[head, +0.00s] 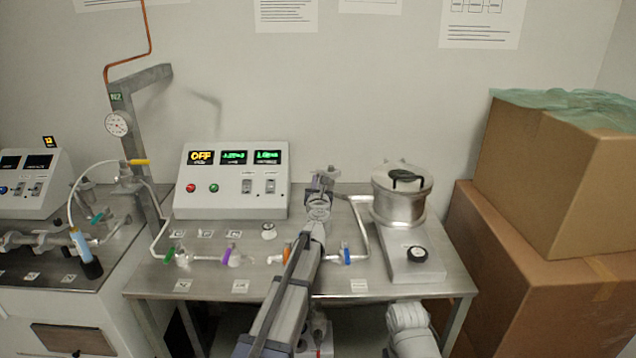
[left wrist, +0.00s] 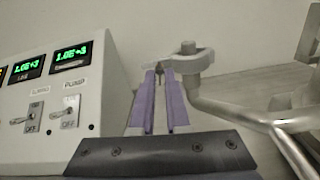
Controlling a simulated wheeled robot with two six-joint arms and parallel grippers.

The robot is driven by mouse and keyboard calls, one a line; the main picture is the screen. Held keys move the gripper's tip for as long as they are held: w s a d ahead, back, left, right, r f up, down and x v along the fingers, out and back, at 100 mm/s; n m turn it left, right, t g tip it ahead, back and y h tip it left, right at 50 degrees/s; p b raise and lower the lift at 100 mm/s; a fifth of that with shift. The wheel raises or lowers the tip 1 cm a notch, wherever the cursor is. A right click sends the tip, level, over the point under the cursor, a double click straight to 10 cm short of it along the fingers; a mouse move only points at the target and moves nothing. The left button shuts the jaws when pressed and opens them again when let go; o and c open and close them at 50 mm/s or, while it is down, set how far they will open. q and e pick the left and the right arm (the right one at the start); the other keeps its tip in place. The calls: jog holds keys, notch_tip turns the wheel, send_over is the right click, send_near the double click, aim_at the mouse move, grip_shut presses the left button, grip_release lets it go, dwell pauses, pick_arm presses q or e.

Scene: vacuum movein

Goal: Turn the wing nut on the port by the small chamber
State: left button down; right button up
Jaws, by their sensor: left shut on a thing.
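The small chamber (head: 398,208) is a metal cylinder with a lid and black handle at the right of the bench. A bent metal pipe (head: 362,230) runs beside it towards the port. The port with its clamp (left wrist: 190,62) shows in the left wrist view at the pipe's upper end. My left gripper (head: 320,190) is over the bench between the control box and the chamber. In the left wrist view its two purple fingers (left wrist: 158,75) are shut on the wing nut at the clamp's left side. The fingertips largely hide the nut.
The control box (head: 233,180) with lit displays stands close to the left of the gripper. Valves with coloured handles, including a blue one (head: 346,254), line the front pipe. Cardboard boxes (head: 550,190) stand right of the bench (head: 210,278).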

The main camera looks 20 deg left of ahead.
dwell(0.4)
pick_arm(q)
jog(key=c, duration=1.2)
grip_release()
jog(key=shift+v, duration=3.85)
